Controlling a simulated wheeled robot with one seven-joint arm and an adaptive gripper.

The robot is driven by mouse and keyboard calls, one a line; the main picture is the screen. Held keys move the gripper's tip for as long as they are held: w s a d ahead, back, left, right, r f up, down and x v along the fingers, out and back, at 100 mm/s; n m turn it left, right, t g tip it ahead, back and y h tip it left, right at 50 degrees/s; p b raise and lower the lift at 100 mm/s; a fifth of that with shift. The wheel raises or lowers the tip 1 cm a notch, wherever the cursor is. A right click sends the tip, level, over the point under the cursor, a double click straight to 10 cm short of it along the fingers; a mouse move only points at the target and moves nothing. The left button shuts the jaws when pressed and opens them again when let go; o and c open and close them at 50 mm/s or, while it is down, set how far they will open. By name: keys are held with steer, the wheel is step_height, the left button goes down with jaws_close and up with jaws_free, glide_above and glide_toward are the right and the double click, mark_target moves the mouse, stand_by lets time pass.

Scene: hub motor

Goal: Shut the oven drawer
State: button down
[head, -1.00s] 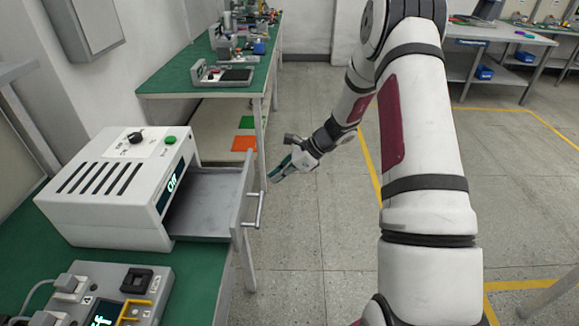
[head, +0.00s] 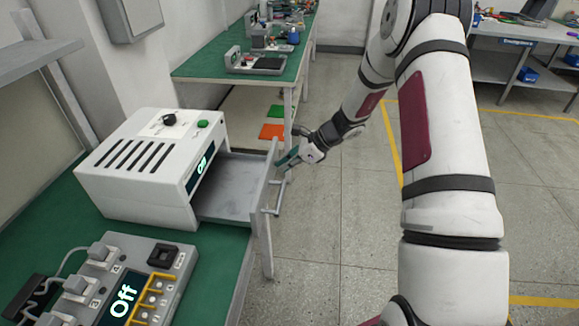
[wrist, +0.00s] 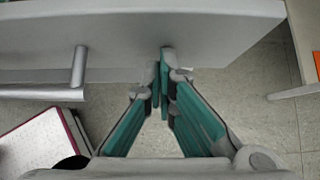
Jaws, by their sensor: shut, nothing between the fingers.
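The oven (head: 150,165) is a white box with slots, a black knob, a green button and a display on its front. Its grey drawer (head: 230,187) stands pulled out to the right, with a bar handle on its front panel (head: 263,200). My gripper (head: 280,164) is shut and empty at the outer face of the drawer front, near its far end. In the wrist view my gripper (wrist: 160,65) points at the drawer front (wrist: 150,30), to the right of the handle (wrist: 78,75). Whether the fingertips touch the panel I cannot tell.
The oven stands on a green-topped bench (head: 210,258). A grey power unit (head: 128,285) reading "Off" sits in front of it. A second green bench (head: 247,72) with devices is behind. The floor (head: 345,215) right of the drawer is clear.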

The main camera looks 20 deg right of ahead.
steer(key=b, duration=0.4)
glide_toward(224, 169)
steer(key=x, duration=0.3)
steer(key=shift+d+f, duration=0.1)
steer(key=shift+f, duration=0.45)
steer(key=shift+w+a+r, duration=0.1)
steer(key=shift+w+a, duration=0.25)
steer(key=shift+a, duration=0.2)
